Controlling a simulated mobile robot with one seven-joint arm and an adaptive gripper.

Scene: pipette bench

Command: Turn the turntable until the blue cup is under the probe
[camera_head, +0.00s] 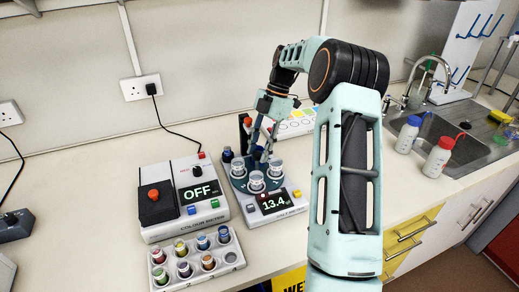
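The turntable (239,184) is a dark teal disc on a light base whose display (274,202) reads 13.4. Clear cups with pale tops stand on it, one at the front (257,181) and one at the right (276,169). A dark blue item (258,153) shows at the back of the disc, partly hidden by my gripper; I cannot tell for sure that it is the blue cup. My gripper (262,147) points down over the back of the turntable, its fingertips close to that item. Whether it grips anything is unclear. A dark upright with a red top (247,122) stands behind; I cannot make out the probe tip.
A colour meter (185,222) reading OFF stands left of the turntable. A rack (232,258) of several coloured vials is in front. A dark-capped vial (228,154) stands at the turntable's back left. Two bottles and a sink (467,150) are at the right.

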